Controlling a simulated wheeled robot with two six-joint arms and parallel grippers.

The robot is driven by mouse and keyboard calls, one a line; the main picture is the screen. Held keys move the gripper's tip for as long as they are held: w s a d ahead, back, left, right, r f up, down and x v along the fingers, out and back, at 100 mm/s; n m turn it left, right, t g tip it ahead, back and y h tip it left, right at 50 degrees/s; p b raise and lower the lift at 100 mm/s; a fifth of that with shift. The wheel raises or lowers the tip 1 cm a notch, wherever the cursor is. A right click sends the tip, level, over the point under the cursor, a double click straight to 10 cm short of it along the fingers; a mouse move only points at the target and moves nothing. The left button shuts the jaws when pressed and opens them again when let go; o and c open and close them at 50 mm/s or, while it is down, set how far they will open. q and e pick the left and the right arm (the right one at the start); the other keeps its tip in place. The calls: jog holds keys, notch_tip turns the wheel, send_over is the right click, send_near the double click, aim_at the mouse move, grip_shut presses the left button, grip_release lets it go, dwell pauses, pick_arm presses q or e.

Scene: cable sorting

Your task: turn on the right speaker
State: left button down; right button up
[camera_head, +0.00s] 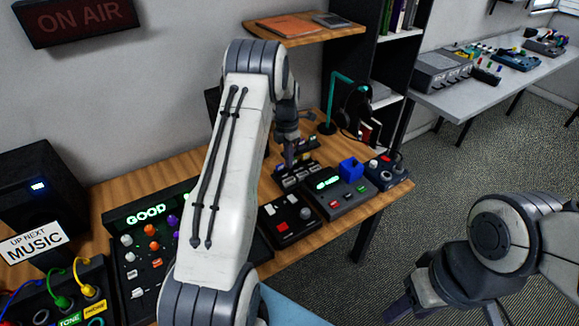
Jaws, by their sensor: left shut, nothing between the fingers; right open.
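A black speaker (38,188) with a small lit blue-white light stands at the left end of the desk. Behind my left arm, a dark edge (212,104) shows, which may be the right speaker; its front and any switch are hidden by the arm. My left gripper (290,160) is shut and empty, pointing down over the back of the desk, just above or behind a small dark device with pale keys (298,176). I cannot tell whether it touches anything. My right gripper (408,306) is open and empty, low at the bottom right, off the desk.
A headphone stand (330,105) is behind. Floor at right is clear.

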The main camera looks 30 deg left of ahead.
pick_arm(q)
jog(key=s+d+r+m, duration=0.4)
jog(key=d+r+m, duration=0.15)
jog(key=d, duration=0.35)
jog(key=s+d+r+m, duration=0.4)
jog(key=d+m, duration=0.3)
jog(key=d, duration=0.1)
jog(key=s+d+r+m, duration=0.45)
jog(key=d+m, duration=0.25)
jog(key=d, duration=0.2)
jog(key=s+d+r+m, duration=0.1)
jog(key=s+d+m, duration=0.1)
jog(key=s+m, duration=0.7)
jog(key=s+d+r+m, duration=0.1)
jog(key=s+d+m, duration=0.2)
jog(key=s+m, duration=0.6)
jog(key=s, duration=0.3)
jog(key=shift+s+r, duration=0.25)
jog(key=shift+s, duration=0.1)
jog(key=shift+d+m, duration=0.2)
jog(key=shift+m, duration=0.05)
